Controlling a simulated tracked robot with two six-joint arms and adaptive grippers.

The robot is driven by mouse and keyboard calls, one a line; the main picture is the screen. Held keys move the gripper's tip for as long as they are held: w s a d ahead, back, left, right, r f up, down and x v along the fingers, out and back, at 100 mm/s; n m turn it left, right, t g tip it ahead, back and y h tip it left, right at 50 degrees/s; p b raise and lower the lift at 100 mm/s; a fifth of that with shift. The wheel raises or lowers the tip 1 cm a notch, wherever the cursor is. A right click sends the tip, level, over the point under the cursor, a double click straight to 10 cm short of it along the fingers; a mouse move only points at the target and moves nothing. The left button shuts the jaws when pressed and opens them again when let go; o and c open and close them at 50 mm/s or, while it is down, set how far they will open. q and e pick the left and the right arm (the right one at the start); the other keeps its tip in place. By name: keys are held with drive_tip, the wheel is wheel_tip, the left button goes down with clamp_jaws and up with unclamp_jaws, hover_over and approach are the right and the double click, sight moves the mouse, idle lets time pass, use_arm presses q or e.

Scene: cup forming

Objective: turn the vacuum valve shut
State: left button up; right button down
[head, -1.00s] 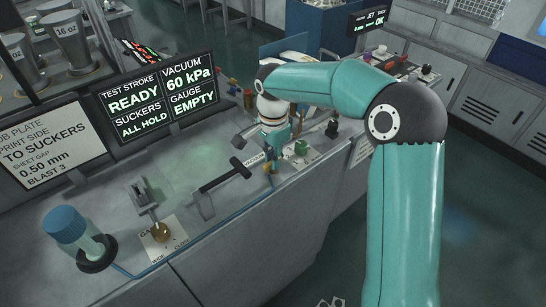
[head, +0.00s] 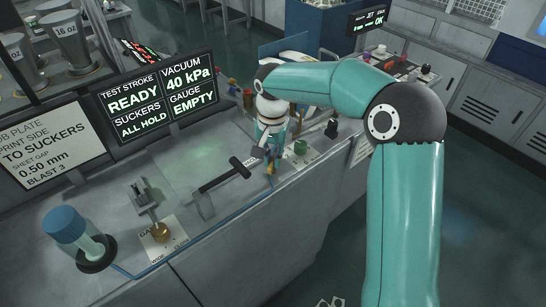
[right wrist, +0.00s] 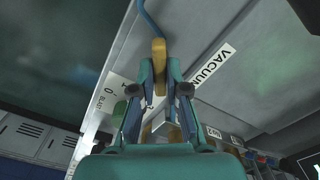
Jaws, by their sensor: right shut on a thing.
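My right gripper (head: 271,155) hangs over the bench beside the VACUUM label, which reads clearly in the right wrist view (right wrist: 211,70). In that view my right gripper (right wrist: 159,84) is shut on the brass-coloured vacuum valve (right wrist: 158,52), which stands between the two fingertips. A blue hose runs up to the valve. The valve's lower part is largely hidden by the fingers. The screen (head: 158,95) reads vacuum 40 kPa, suckers ALL HOLD, gauge EMPTY and test stroke READY. My left gripper is not in view.
A black T-shaped bar (head: 224,176) lies left of the gripper. A green knob (head: 300,147) and a black knob (head: 331,129) are close on its right.

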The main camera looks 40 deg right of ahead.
sight(272, 160)
drive_tip(key=n, duration=0.5)
drive_tip(key=shift+r+n, duration=0.1)
drive_tip(key=shift+n, duration=0.2)
drive_tip(key=n+p, duration=0.1)
drive_tip(key=n, duration=0.4)
drive_tip(key=shift+w, duration=0.1)
drive_tip(key=shift+n, duration=0.4)
drive_tip(key=c, duration=1.2)
unclamp_jaws()
wheel_tip(272, 160, up, 12)
drive_tip(key=shift+f, duration=0.1)
